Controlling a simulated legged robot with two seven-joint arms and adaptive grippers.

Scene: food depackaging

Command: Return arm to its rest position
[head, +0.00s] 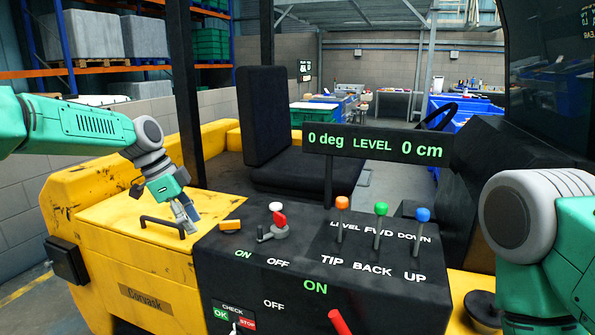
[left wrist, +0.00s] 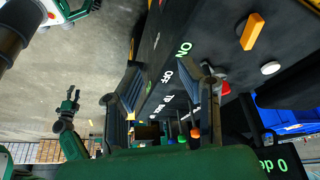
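My left gripper (head: 187,218) hangs over the yellow cover, beside the dark handle (head: 163,226) and left of the black console. In the left wrist view its two fingers (left wrist: 171,72) stand wide apart with nothing between them; I cannot tell from the head view whether it touches the cover. My right arm (head: 560,240) shows at the right edge of the head view, its gripper outside that picture. A small dark gripper (left wrist: 70,103), which looks like my right one, shows in the left wrist view, with its fingers apart and empty.
The console (head: 350,295) carries a red-handled switch (head: 279,220), an orange block (head: 230,225), and orange (head: 342,203), green (head: 381,209) and blue (head: 423,214) levers. A sign (head: 377,145) reads 0 deg, LEVEL, 0 cm. A black seat (head: 265,115) stands behind.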

